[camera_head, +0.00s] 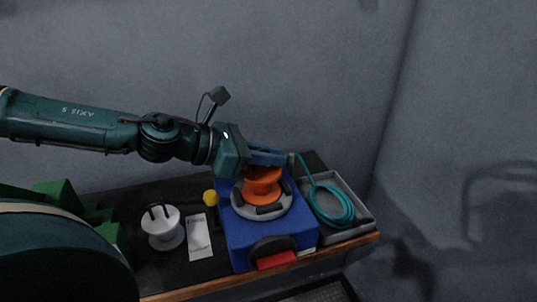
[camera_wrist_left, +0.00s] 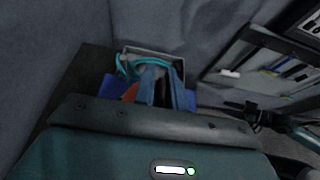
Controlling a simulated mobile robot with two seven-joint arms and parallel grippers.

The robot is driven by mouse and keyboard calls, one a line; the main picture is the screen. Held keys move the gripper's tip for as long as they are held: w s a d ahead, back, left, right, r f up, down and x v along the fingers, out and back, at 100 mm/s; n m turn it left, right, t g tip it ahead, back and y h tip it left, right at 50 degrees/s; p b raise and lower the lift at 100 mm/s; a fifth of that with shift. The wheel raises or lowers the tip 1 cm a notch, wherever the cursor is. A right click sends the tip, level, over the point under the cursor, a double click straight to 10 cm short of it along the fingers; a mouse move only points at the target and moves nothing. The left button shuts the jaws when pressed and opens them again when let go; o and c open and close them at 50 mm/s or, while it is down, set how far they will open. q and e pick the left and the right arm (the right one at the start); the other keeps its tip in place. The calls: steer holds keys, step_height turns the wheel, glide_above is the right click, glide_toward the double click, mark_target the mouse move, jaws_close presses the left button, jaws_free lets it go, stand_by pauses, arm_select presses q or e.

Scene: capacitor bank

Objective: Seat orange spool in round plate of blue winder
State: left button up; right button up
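The orange spool (camera_head: 262,188) sits upright over the grey round plate (camera_head: 262,212) on top of the blue winder (camera_head: 262,238). I cannot tell whether it is fully down in the plate. My left gripper (camera_head: 272,160) is at the spool's top and hides its upper rim. In the left wrist view its two blue fingers (camera_wrist_left: 163,90) are apart, with a bit of orange spool (camera_wrist_left: 131,92) left of them. Whether they hold the spool is unclear. In that view a teal arm of mine enters at right; its dark end (camera_wrist_left: 252,110) is too small to read.
A grey tray (camera_head: 362,222) with a coiled teal cable (camera_head: 334,206) stands right of the winder. A white spool (camera_head: 163,230), a white card (camera_head: 199,238) and a yellow knob (camera_head: 210,198) are to its left. Green blocks (camera_head: 62,196) lie far left. A wall is behind.

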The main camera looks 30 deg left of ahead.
arm_select(q)
steer(key=o, duration=0.4)
arm_select(e)
steer(key=shift+w+r, duration=0.1)
steer(key=shift+w, duration=0.15)
arm_select(q)
steer(key=shift+r, duration=0.1)
